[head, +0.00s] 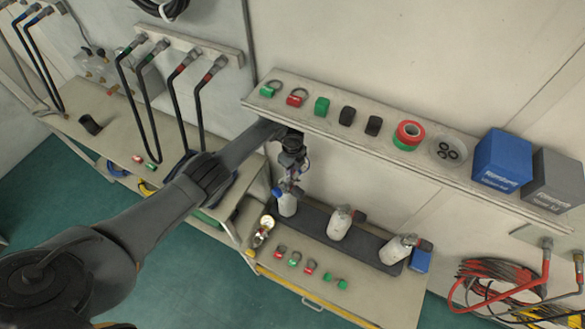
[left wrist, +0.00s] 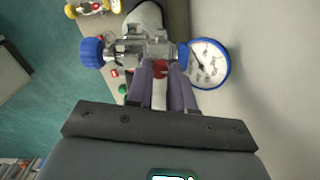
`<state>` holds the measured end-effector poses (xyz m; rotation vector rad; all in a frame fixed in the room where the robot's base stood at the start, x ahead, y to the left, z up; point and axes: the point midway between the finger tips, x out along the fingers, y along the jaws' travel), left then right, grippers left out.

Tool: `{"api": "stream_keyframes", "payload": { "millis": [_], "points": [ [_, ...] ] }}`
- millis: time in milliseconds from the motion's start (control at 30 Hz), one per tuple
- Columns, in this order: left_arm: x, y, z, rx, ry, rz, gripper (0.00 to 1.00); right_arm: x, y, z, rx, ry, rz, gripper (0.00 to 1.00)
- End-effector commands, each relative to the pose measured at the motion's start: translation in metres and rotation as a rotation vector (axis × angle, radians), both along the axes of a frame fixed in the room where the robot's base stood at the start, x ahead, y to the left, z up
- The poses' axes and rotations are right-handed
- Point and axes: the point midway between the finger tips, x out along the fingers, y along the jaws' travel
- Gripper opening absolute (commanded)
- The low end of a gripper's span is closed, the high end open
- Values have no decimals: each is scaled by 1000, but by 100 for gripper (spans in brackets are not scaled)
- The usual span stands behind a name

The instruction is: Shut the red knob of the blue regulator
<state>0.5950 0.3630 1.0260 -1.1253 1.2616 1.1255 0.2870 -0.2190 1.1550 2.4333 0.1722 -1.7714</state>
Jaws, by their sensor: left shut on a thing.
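The blue regulator (left wrist: 140,48) is a silver body with a blue round cap (left wrist: 91,52) at left and a blue-rimmed white gauge (left wrist: 205,64) at right in the left wrist view. In the head view its blue part (head: 278,192) shows at the top of a white bottle (head: 287,205). The red knob (left wrist: 160,67) is small and sits between my left fingertips. My left gripper (left wrist: 161,78) is shut on it, its two purple-grey fingers on either side. In the head view my left gripper (head: 292,176) is over the bottle, partly covering the regulator. My right gripper is not in view.
A brass-coloured gauge piece (head: 264,230) and several small red and green parts (head: 295,258) lie in front.

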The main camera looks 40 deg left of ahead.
Motion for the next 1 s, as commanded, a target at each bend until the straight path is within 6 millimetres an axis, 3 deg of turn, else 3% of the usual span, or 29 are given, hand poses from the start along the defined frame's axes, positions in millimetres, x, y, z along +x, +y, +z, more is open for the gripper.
{"api": "stream_keyframes", "payload": {
  "millis": [500,533,667,1000],
  "points": [
    [0,0,0,0,0,-20,0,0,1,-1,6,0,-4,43],
    [0,0,0,0,0,-20,25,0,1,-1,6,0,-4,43],
    [0,0,0,0,0,-20,45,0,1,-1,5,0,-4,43],
    [0,0,0,0,0,-20,48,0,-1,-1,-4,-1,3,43]
  ]
}}
